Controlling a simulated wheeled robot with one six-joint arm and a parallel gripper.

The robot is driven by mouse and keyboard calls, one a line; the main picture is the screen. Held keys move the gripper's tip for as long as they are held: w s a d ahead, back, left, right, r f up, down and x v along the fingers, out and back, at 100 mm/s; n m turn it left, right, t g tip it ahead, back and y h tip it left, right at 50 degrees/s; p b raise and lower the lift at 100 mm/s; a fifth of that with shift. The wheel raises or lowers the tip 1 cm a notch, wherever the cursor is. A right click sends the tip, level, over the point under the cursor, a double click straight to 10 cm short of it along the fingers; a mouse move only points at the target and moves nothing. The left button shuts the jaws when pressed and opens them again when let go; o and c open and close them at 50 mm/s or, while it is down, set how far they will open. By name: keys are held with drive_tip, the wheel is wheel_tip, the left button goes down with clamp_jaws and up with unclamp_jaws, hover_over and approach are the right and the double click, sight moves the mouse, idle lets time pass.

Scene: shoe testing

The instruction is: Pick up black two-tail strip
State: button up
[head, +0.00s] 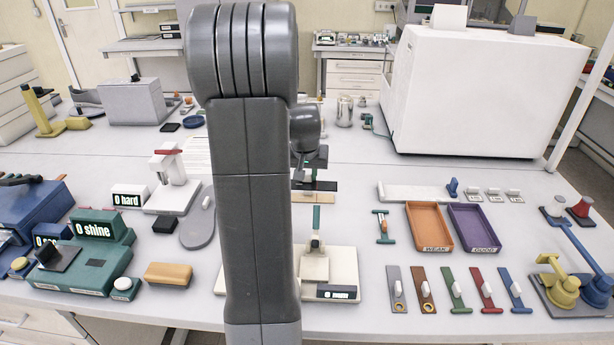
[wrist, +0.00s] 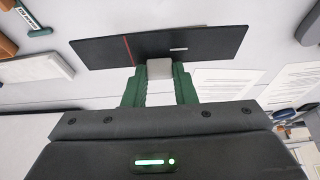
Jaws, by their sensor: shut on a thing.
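The black strip (wrist: 205,43) spans the top of the wrist view, with a thin red line across it and a small pale mark. A light grey block (wrist: 159,69) stands at the middle of its near edge. My gripper (wrist: 160,82) has green fingers, shut on this block from both sides. In the head view my gripper (head: 311,158) is partly hidden behind my arm, with a dark strip (head: 318,185) just below it. Whether the strip touches the surface beneath is unclear. Two tails cannot be made out.
A tan strip (head: 322,197) lies just below the dark strip. A white device with a green handle (head: 316,240) stands nearer. Orange (head: 430,227) and purple (head: 474,229) trays are to the right, with several coloured strips in front. A large white machine (head: 490,90) stands behind.

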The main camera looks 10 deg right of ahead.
sight(307, 176)
drive_tip(key=shift+r+p, duration=1.25)
drive_tip(key=shift+r, duration=0.85)
drive_tip(key=shift+f, duration=0.1)
